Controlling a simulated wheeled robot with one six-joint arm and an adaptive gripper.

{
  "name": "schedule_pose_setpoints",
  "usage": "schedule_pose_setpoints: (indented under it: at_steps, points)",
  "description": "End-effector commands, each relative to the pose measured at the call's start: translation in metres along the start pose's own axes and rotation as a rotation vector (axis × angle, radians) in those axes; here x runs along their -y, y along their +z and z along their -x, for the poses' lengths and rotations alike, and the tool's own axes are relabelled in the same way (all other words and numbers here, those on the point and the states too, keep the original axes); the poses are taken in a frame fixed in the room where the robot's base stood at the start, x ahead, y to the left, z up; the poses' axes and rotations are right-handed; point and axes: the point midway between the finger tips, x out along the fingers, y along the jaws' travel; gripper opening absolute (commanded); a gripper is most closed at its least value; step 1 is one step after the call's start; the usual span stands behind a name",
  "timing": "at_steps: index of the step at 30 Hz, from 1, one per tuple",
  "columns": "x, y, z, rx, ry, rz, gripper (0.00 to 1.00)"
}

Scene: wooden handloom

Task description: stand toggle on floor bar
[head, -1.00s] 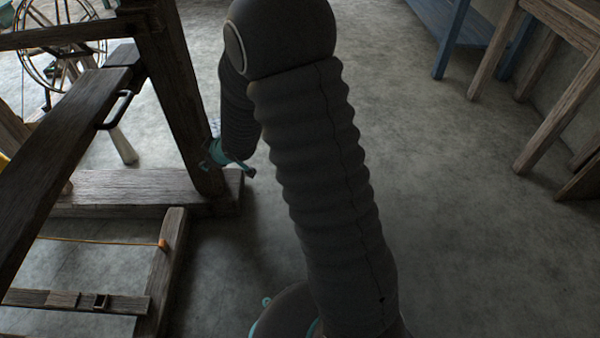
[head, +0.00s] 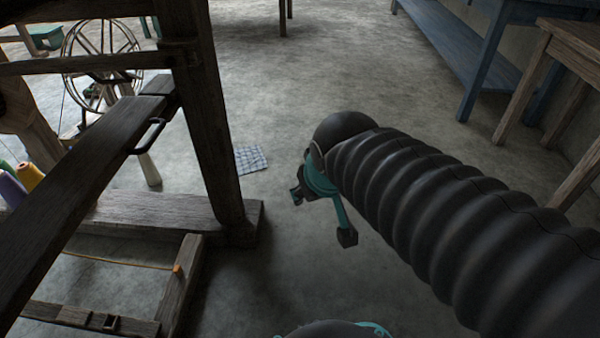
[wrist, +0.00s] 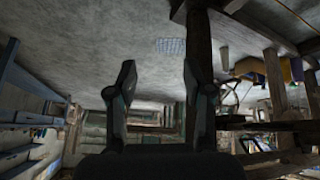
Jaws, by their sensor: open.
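The floor bar (head: 45,311) is a dark wooden bar low at the bottom left in the head view. A small wooden block, seemingly the toggle (head: 75,315), lies along it beside a small dark metal catch (head: 109,321). The block looks flat, not upright. My gripper (head: 298,195) is in mid-air to the right of the loom post, well apart from the bar. In the wrist view, my gripper (wrist: 158,75) has its two fingers wide apart with nothing between them. I cannot make out the toggle in the wrist view.
The loom's thick post (head: 213,130) and base beam (head: 150,212) stand between my gripper and the bar's left side. A side beam (head: 180,285) carries an orange peg (head: 178,270) with a cord. A checked cloth (head: 251,159) lies on open floor. Tables stand at right.

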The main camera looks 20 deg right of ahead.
Motion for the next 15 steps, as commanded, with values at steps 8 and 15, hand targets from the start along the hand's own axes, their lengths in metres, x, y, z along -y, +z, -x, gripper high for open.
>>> schedule_pose_setpoints:
  at_steps: [8,15]
  points:
    - [0.008,0.045,0.033,0.045,-0.046,-0.073,0.51]
    - [0.009,0.048,0.034,0.051,-0.050,-0.077,0.51]
